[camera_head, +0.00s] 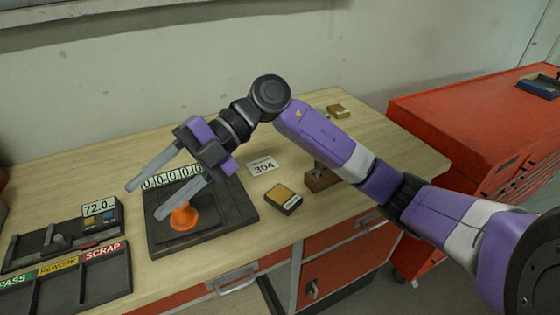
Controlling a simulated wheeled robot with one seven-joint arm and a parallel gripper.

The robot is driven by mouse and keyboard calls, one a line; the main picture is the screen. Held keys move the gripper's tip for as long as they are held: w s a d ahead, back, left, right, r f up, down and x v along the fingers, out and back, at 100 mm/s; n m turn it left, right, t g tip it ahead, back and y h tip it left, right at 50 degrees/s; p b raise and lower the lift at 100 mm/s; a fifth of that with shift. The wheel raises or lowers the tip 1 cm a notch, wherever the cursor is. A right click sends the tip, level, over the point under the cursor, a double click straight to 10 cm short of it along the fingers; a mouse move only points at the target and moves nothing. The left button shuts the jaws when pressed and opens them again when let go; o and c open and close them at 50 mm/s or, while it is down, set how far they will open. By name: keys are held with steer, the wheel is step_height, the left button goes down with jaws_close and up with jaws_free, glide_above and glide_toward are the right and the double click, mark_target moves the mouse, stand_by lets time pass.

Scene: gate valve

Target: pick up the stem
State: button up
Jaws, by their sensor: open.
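My gripper (146,200) is open and empty. Its two long grey fingers point down and left, above or in front of the dark fixture plate (238,212) on the bench. An orange cone-shaped part (183,217) stands on that plate, close to the fingertips; I cannot tell if they touch. I cannot surely pick out the stem. A small wooden block (322,181) with a grey piece on it stands behind my forearm and is partly hidden. A grey piece (58,243) also lies in the dark tray at the left.
A 304 card (263,166) and a yellow-topped black block (283,199) lie right of the plate. A small box (338,111) sits farther back. PASS, REWORK and SCRAP bins (104,274) are front left. A red cabinet (440,120) stands right. The back left bench is clear.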

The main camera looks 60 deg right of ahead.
steer(key=d+f+m+h, duration=0.3)
steer(key=d+f+h, duration=0.25)
steer(key=d, duration=0.65)
steer(key=s+d+m+g+h, duration=0.1)
steer(key=s+d, duration=0.3)
steer(key=d, duration=0.5)
steer(key=s+d+f+m+g+h, duration=0.1)
steer(key=s+d+m+h, duration=0.2)
steer(key=d, duration=0.6)
steer(key=s+d+f+m+g+h, duration=0.1)
steer(key=s+d+h, duration=0.3)
steer(key=d, duration=0.6)
steer(key=shift+s+f+m+g+h+b, duration=0.1)
steer(key=shift+s+m+g+h+b, duration=0.25)
steer(key=shift+s, duration=0.95)
steer(key=shift+s+d+f, duration=0.1)
steer(key=shift+f, duration=0.2)
steer(key=f, duration=0.2)
steer(key=f+p, duration=0.1)
steer(key=f, duration=0.1)
steer(key=f+p, duration=0.1)
steer(key=f, duration=0.1)
steer(key=shift+s+a, duration=0.25)
steer(key=shift+a, duration=0.15)
steer(key=shift+f, duration=0.45)
jaws_close()
